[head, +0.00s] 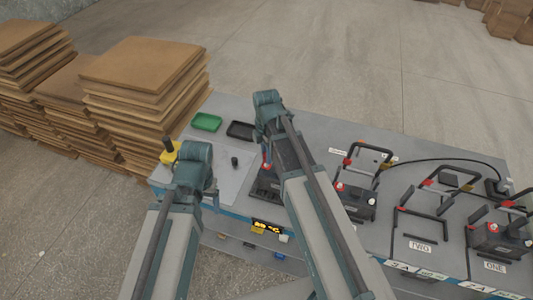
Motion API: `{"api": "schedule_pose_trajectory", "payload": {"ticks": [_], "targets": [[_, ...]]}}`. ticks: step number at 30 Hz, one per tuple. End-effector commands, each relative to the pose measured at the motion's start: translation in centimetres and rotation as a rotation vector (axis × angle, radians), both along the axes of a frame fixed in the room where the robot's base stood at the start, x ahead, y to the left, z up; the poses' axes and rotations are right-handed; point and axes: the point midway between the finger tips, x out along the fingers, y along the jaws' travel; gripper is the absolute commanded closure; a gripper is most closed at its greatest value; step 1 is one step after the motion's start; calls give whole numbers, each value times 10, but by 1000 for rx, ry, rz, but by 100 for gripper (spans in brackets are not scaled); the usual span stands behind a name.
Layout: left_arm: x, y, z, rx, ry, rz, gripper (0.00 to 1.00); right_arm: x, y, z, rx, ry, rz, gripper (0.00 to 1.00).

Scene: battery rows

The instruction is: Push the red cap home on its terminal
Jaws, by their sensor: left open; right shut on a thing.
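A small red cap (266,167) shows at the back left corner of the leftmost battery (264,187), partly hidden by my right arm. My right gripper (268,155) points down there and is shut on the red cap. The arm hides most of its fingers, and I cannot tell how far down the cap sits on the terminal. My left gripper (209,196) is open at the table's left edge, apart from the battery, mostly hidden under its wrist. A small black cap (235,161) stands on the grey table (222,178) between the two arms.
A green tray (206,122) and a black tray (240,130) lie at the back left. A yellow object (169,152) is beside my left wrist. More batteries (355,200) with raised frames and a black cable stand right. Cardboard stacks (140,75) rise behind left.

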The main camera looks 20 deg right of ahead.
Motion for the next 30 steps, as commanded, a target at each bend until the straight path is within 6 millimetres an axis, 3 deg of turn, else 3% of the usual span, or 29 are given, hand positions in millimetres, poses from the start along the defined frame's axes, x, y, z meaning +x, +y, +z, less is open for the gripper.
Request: {"api": "schedule_pose_trajectory", "payload": {"ticks": [30], "targets": [[0, 0, -12, 0, 0, 0, 25, 0, 0, -12, 0, 0, 0, 100]]}}
